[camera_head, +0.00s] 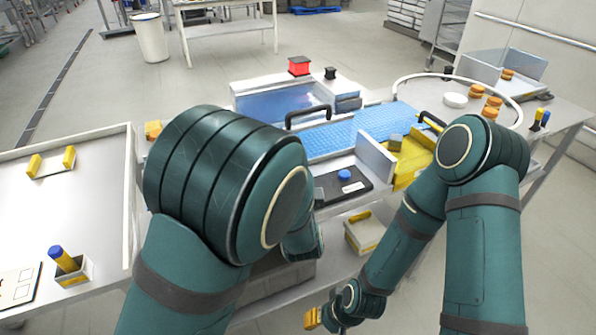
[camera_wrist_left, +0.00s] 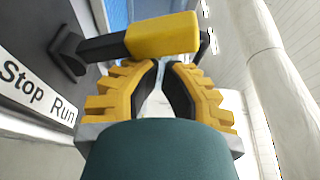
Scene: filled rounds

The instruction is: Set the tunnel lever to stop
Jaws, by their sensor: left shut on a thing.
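In the left wrist view the lever (camera_wrist_left: 165,36) has a yellow grip on a black bar that runs left to a dark mount. A white label reading Stop and Run (camera_wrist_left: 36,92) is on the panel to the left, with Run nearer the gripper's base. I cannot tell which word the lever points at. In the head view my left arm hides the left gripper. My right gripper (camera_head: 312,318) hangs low at the bottom middle, away from the machine; its jaw gap is not clear.
The machine has a blue belt (camera_head: 375,121), black arch handles and a red button (camera_head: 299,66). A round table (camera_head: 505,98) at the right carries orange-brown rounds. A small box (camera_head: 365,232) sits low in the middle.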

